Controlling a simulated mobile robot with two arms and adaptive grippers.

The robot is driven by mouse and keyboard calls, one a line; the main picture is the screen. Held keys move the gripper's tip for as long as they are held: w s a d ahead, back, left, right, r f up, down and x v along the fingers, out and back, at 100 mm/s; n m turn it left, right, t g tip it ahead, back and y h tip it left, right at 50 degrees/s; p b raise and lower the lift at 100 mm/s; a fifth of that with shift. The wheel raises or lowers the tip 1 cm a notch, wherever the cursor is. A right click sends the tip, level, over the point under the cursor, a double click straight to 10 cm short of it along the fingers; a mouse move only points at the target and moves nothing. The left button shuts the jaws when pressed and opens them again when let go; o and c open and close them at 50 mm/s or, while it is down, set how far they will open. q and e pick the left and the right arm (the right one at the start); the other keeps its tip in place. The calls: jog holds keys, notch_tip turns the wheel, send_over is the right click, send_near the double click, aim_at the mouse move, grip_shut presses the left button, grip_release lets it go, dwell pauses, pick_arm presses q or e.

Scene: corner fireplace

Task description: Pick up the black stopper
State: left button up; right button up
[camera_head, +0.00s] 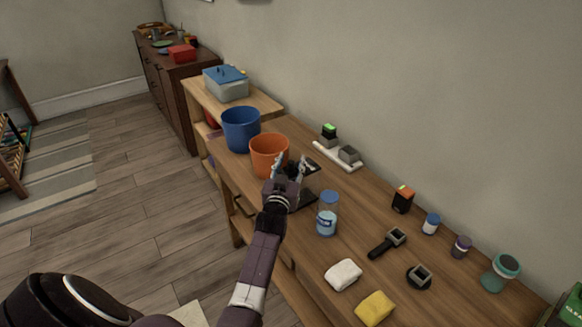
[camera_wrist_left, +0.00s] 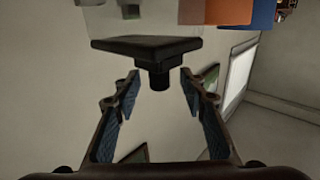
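The black stopper (camera_wrist_left: 147,48) shows in the left wrist view as a flat dark plate with a short round stub. The stub is framed between the fingertips of my left gripper (camera_wrist_left: 160,78), with gaps visible on both sides. The gripper is open and holds nothing. In the head view my left gripper (camera_head: 290,165) is over the workbench, beside the orange bucket. There the arm and fingers partly cover dark items, and I cannot tell which is the stopper. My right gripper is not in view.
The orange bucket (camera_head: 267,150) and blue bucket (camera_head: 240,130) stand left of the gripper. A clear blue-topped jar (camera_head: 327,215) stands close on its right. A white strip with small blocks (camera_head: 338,156) lies behind. A white cloth (camera_head: 343,274) and yellow cloth (camera_head: 375,308) lie in front.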

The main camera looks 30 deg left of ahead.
pick_arm(q)
jog(key=shift+c, duration=0.7)
jog(key=c, duration=0.8)
